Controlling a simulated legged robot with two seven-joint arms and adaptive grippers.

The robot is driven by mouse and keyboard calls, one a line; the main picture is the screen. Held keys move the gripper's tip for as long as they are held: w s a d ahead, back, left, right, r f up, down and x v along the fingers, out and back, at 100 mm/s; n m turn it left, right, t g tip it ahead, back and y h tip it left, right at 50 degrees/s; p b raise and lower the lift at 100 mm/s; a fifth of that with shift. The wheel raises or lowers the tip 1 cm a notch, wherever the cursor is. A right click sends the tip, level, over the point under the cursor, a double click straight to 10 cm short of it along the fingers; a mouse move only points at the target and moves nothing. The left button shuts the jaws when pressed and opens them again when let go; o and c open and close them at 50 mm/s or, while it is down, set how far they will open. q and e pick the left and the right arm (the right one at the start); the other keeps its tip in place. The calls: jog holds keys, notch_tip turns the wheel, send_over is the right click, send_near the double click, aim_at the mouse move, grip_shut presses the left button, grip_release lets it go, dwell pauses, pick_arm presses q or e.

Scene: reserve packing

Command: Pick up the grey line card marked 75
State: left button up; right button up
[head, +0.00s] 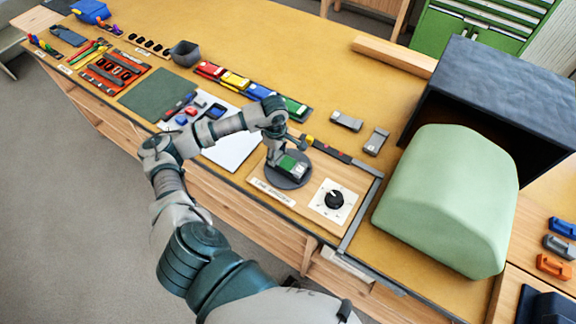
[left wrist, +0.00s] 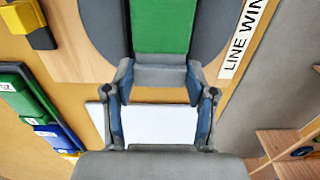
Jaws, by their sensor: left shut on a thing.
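Two grey cards lie flat on the yellow table in the head view, one grey card (head: 346,121) beyond the winder board and another grey card (head: 376,141) to its right. I cannot read a number on either. My left gripper (head: 278,157) is above the round dark disc (head: 285,182) of the line winder. It is shut on a green card (head: 293,166), which is over the disc; the green card also shows between the fingertips in the left wrist view (left wrist: 160,27). I cannot tell whether the card rests on the disc. My right gripper is not in view.
A row of red, yellow, blue and green cards (head: 250,90) lies behind the arm. A knob (head: 334,199) stands on the winder board (head: 315,212). A large pale green block (head: 450,205) and a dark open box (head: 495,90) stand at right.

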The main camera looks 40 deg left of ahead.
pick_arm(q)
jog(key=shift+r+p, duration=1.35)
jog(key=shift+r, duration=1.4)
jog(key=shift+s+f, duration=0.1)
jog(key=shift+f, duration=0.05)
